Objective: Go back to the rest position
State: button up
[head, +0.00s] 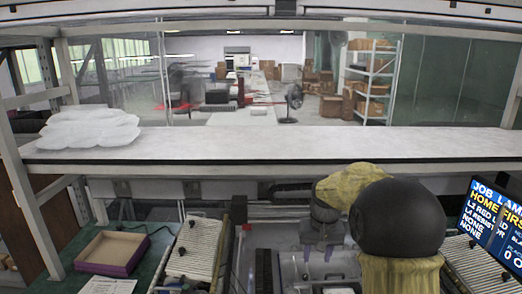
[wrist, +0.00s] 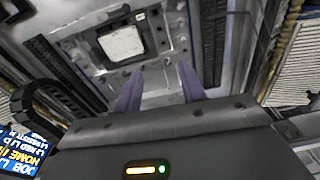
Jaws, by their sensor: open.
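My gripper (wrist: 160,84) shows in the wrist view with its two fingers apart and nothing between them. The fingers point towards a grey metal machine surface with a pale square plate (wrist: 122,42). In the head view my arm rises at the right of centre over the bench, with a yellow cover and a large dark rounded part. The gripper's fingers cannot be made out there.
A screen (head: 493,228) at the right reads "JOB LAMP" and "HOME FIRST". A shallow purple-edged box (head: 113,252) lies on the green bench top at the left. White bags (head: 88,127) lie on the long shelf (head: 250,143). Ribbed pale panels (head: 195,246) flank the middle.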

jog(key=s+f, duration=0.2)
jog(key=s, duration=0.8)
jog(key=s+f+t, duration=0.1)
jog(key=s+f, duration=0.2)
jog(key=s, duration=0.8)
jog(key=shift+s+a+f+n+t, duration=0.2)
jog(key=shift+s+a+n+t, duration=0.05)
jog(key=shift+a+n+t, duration=0.05)
jog(key=shift+w+a, duration=0.1)
jog(key=shift+c, duration=0.5)
jog(key=shift+a, duration=0.1)
